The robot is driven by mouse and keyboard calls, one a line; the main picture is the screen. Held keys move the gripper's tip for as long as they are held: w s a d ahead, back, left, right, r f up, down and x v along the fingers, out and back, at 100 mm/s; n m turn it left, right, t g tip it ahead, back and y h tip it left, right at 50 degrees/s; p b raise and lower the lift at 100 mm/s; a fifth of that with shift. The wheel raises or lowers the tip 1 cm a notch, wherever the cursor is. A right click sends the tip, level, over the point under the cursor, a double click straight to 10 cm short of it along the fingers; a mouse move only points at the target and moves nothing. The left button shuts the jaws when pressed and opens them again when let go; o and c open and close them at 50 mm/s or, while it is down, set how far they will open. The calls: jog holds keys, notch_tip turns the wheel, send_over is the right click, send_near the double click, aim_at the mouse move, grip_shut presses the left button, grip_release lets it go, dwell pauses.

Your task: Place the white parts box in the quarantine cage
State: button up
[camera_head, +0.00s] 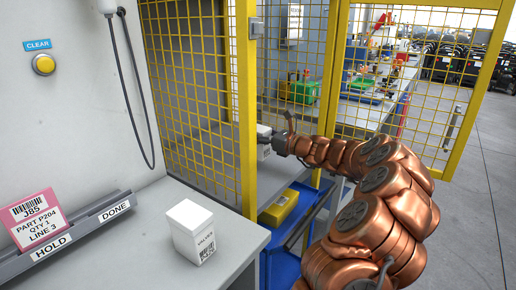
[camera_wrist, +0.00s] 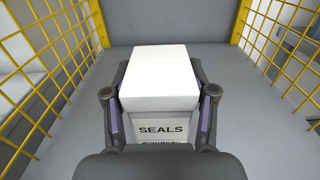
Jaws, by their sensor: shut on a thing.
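A white parts box labelled SEALS (camera_wrist: 158,76) is between the two fingers of my gripper (camera_wrist: 160,100), which is shut on its sides. In the head view, my gripper (camera_head: 277,142) reaches in through the opening of the yellow mesh cage (camera_head: 190,85). There the held box (camera_head: 263,131) is partly hidden behind the cage post and my gripper. In the wrist view, a grey surface lies below the box, with yellow mesh on both sides. I cannot tell whether the box touches that surface. A second white box, labelled VALVES (camera_head: 192,232), stands on the bench at left.
The yellow mesh door (camera_head: 433,100) stands open at right. A blue cart (camera_head: 283,252) with a yellow bin (camera_head: 279,207) is below my arm. A HOLD/DONE card rack (camera_head: 72,235) holds a pink card (camera_head: 37,219).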

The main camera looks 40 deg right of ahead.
aim_at(267, 148)
jog(key=shift+f+b, duration=0.3)
jog(key=shift+f, duration=1.75)
jog(key=shift+f, duration=0.1)
jog(key=o, duration=1.3)
jog(key=shift+s+d, duration=0.15)
jog(key=shift+s, duration=0.25)
jog(key=p+v, duration=0.1)
jog(key=v, duration=1)
jog(key=shift+s, duration=0.15)
